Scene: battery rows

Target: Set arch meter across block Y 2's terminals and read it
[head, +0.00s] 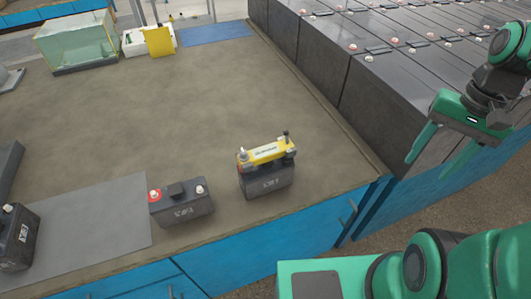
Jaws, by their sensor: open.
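The yellow arch meter (265,152) sits on top of a dark battery block (267,183) near the bench's front right corner. Its ends are at the block's two terminal posts; whether they touch the terminals is too small to tell. Its display cannot be read from here. A second dark block (181,208) stands just to the left, with a red-ringed terminal and a pale one, both bare. A third block (20,238) stands at the left edge. The block labels are too small to read surely. My gripper (432,168) is open and empty, right of the meter and apart from it.
A long row of dark battery cells (400,75) borders the bench (190,110) at the right. A grey mat (90,228) lies at front left. A glass tank (78,42), a yellow card (159,41) and a blue mat (216,32) are at the back. The bench middle is clear.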

